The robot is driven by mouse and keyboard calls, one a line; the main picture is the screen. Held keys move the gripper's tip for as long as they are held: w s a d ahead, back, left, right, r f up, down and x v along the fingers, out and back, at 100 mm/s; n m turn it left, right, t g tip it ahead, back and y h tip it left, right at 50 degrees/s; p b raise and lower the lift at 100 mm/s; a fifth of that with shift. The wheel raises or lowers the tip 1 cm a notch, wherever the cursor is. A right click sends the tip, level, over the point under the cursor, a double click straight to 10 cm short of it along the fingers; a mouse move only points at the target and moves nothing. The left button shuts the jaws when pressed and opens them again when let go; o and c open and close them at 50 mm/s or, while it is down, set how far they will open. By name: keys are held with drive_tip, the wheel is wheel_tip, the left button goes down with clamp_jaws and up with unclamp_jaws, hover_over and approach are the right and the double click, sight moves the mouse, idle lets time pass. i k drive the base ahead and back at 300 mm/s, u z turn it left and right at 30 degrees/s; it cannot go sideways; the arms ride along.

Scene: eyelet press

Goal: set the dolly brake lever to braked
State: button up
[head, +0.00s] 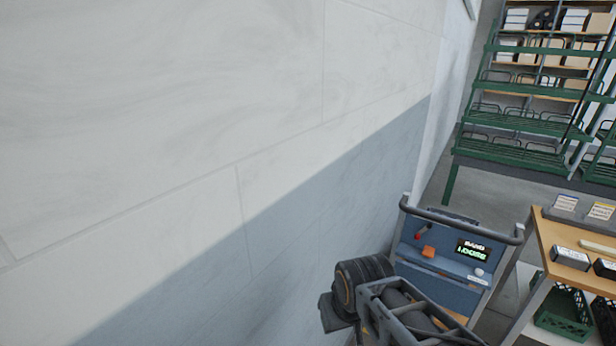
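The blue dolly (440,262) stands at the lower right of the head view, beside the wall, with a dark push handle around its top. A small display (472,251) on its panel has green lettering that seems to read "LOOSE" under a smaller label. A small red lever-like part (419,234) sits at the panel's upper left, with an orange block (428,252) just below it. I cannot tell for certain which is the brake lever. My arm's dark links cover the dolly's lower left. My gripper's fingertips do not show.
A pale wall (200,120) with a blue-grey lower band fills the left. A wooden-topped table (550,240) with dark boxes stands right of the dolly, a green crate (562,322) beneath it. Green racks (515,152) stand behind. Some grey floor shows between.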

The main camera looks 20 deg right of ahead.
sight(417, 236)
drive_tip(key=z, duration=0.9)
drive_tip(key=k, duration=1.25)
drive_tip(key=z, duration=0.1)
drive_tip(key=i, duration=0.6)
drive_tip(key=z, duration=0.55)
drive_tip(key=i, duration=0.75)
drive_tip(key=u, duration=0.7)
drive_tip(key=i, duration=0.6)
drive_tip(key=u, duration=0.7)
